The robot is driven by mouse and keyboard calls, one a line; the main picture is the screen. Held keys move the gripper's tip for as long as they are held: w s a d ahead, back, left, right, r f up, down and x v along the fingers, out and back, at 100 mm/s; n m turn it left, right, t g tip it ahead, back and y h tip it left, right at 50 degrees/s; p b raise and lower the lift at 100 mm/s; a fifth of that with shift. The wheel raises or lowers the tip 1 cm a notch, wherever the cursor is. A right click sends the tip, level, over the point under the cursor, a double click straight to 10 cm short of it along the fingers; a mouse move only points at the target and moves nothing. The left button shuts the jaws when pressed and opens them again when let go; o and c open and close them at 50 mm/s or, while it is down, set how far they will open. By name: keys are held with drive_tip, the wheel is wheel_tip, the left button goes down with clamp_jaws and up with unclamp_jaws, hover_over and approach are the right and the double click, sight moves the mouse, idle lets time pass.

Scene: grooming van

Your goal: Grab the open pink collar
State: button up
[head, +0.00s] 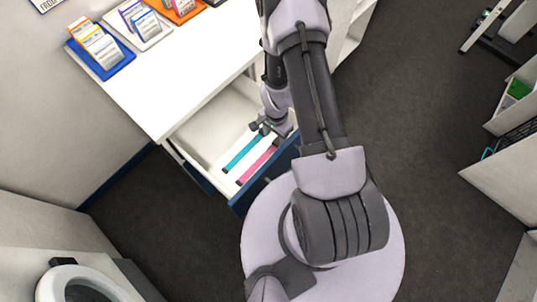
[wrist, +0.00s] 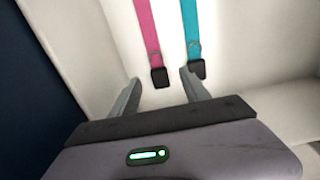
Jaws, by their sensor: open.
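The pink collar (head: 257,164) lies open and straight in the open white drawer (head: 205,143). A teal collar (head: 241,153) lies beside it, to its left in the head view. My gripper (head: 270,128) is low over the drawer at the far ends of the collars. In the wrist view, my gripper (wrist: 160,92) is open and empty. The dark buckle end of the pink collar (wrist: 151,35) shows between the fingertips. The dark end of the teal collar (wrist: 191,30) is close to the right fingertip; I cannot tell whether they touch.
The drawer's blue front (head: 262,177) stands near my base. A white counter (head: 165,88) above the drawer holds blue, white and orange trays of cards at the back. A round white-rimmed object (head: 115,287) is at lower left.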

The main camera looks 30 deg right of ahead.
sight(275, 144)
drive_tip(key=f+b, duration=0.5)
drive_tip(key=shift+s, duration=0.2)
drive_tip(key=shift+r, duration=0.25)
drive_tip(key=shift+c, duration=0.2)
clamp_jaws()
